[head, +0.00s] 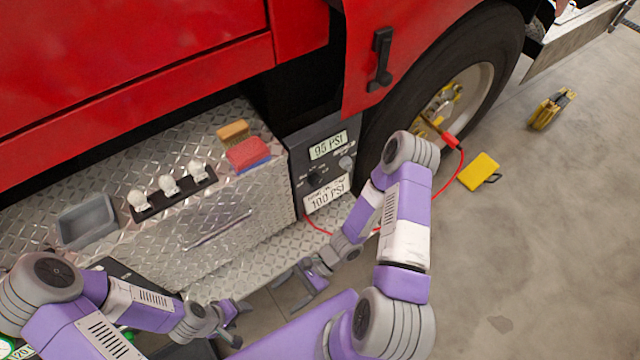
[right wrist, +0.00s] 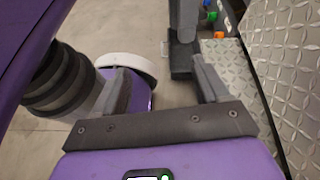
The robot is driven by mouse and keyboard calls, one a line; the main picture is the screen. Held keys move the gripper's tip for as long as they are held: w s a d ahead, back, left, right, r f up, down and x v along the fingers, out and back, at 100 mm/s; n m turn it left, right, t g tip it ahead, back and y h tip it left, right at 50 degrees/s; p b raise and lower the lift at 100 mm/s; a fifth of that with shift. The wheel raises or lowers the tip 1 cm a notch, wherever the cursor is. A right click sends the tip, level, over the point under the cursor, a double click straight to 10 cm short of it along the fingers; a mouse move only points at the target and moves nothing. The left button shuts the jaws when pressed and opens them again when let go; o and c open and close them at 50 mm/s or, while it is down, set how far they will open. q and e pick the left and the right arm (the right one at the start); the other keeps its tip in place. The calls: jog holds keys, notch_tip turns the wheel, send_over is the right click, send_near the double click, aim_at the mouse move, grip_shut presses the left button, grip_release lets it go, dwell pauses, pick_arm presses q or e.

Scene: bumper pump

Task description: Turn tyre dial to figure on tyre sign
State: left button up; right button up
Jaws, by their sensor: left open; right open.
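A dark panel (head: 299,155) on the truck's side holds a display (head: 328,145) reading 95 PSI. A dark round dial (head: 314,179) sits below the display, and a white sign (head: 326,196) under it reads 100 PSI; its smaller top line is hard to read. My right gripper (head: 297,284) is open and empty, low in front of the diamond-plate step and below the panel, apart from the dial. It also shows in the right wrist view (right wrist: 160,85). My left gripper (head: 238,322) is open, lower and further left.
A diamond-plate ledge carries a grey tray (head: 87,220), several white knobs on a black strip (head: 170,190), a brush (head: 233,132) and a red sponge (head: 248,153). A red hose (head: 461,165) runs to the wheel. A yellow chock (head: 479,171) lies on the floor.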

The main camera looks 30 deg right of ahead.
jog(key=w+d+r+m+t+y, duration=0.15)
jog(key=w+d+m+t, duration=0.25)
jog(key=w+m+t, duration=0.5)
jog(key=m+t+h, duration=1)
jog(key=h, duration=0.3)
send_near(318, 183)
jog(key=w, duration=0.4)
jog(key=w+b, duration=0.1)
jog(key=w, duration=0.1)
jog(key=w+b, duration=0.1)
jog(key=w, duration=0.1)
jog(key=shift+w+a+f, duration=0.1)
jog(key=shift+w+a, duration=0.05)
jog(key=shift+a, duration=0.2)
jog(key=shift+w, duration=0.65)
